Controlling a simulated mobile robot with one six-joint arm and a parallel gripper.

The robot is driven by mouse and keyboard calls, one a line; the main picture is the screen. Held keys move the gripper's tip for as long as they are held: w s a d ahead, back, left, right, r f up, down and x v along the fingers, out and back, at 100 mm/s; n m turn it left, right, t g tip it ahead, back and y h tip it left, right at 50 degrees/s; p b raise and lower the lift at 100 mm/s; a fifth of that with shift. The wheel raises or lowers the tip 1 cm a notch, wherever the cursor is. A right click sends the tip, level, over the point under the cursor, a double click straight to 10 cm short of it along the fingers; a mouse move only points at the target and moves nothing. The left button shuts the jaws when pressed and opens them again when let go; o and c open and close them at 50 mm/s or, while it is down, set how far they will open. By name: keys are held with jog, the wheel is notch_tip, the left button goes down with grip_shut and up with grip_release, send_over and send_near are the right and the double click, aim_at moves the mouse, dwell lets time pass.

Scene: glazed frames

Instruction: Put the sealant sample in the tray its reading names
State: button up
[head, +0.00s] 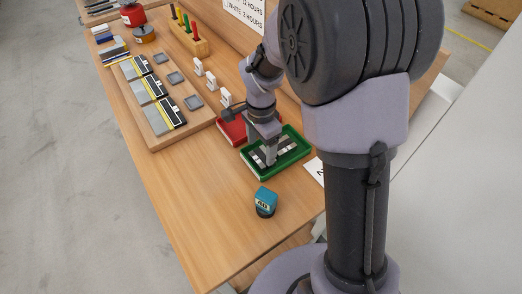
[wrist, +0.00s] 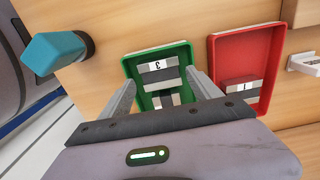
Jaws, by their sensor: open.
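The green tray (head: 304,152) lies on the bench, and it also shows in the wrist view (wrist: 130,66). In it is a grey sample with a white label reading 3 (wrist: 158,66); a darker strip with pale marks lies nearer my gripper, partly hidden. My gripper (head: 270,161) points down over the green tray, its fingers apart on either side of the pieces in the wrist view (wrist: 163,85). The red tray (wrist: 245,55) beside it holds a grey sample labelled 1 (wrist: 240,87). A teal meter (head: 266,196) stands on the bench; its small display digits are unclear.
A tool rack (head: 188,38) and cans (head: 133,14) are at the back left. The bench front is clear around the meter.

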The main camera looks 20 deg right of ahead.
notch_tip(320, 180, up, 8)
jog(key=p, duration=0.2)
notch_tip(320, 180, up, 5)
jog(key=n+t, duration=0.1)
jog(key=n, duration=0.1)
send_over(261, 157)
jog(key=s, duration=0.2)
jog(key=s+a+r+n+t+y, duration=0.1)
jog(key=s+r+n, duration=0.3)
jog(key=s, duration=0.4)
jog(key=s+a+r+n+t+y, duration=0.1)
jog(key=s+a+r+n+t, duration=0.2)
jog(key=s, duration=0.6)
jog(key=shift+r+n+t, duration=0.4)
jog(key=shift+r+n, duration=0.1)
jog(key=shift+r, duration=0.05)
notch_tip(261, 157, down, 5)
jog(key=b, duration=0.5)
